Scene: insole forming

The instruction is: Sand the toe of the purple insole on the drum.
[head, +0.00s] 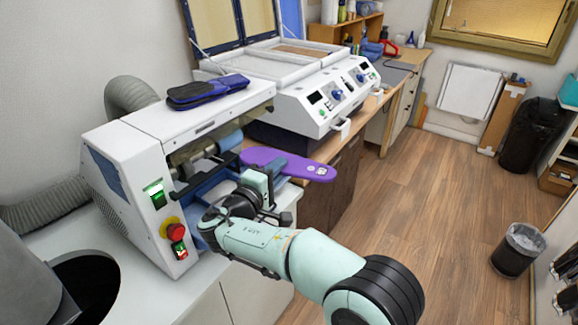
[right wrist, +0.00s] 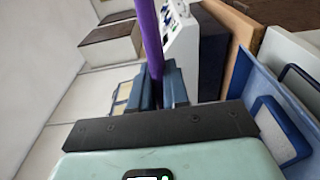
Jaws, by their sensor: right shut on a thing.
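The purple insole (head: 290,164) is held out flat in front of the sanding machine's opening. Its right end, with a white print, points away from the machine; its left end is close to the drum (head: 229,140). I cannot tell if it touches. My right gripper (head: 264,180) is shut on the insole near its middle, from the front. In the right wrist view the insole (right wrist: 149,40) shows edge-on as a purple strip between the blue-grey fingers (right wrist: 162,88). My left gripper is not in view.
The white sanding machine (head: 120,150) has a green switch and a red stop button (head: 173,229). A blue pouch (head: 207,91) lies on top. A white forming press (head: 310,90) stands behind. Wooden floor to the right is open, with a black bin (head: 517,248).

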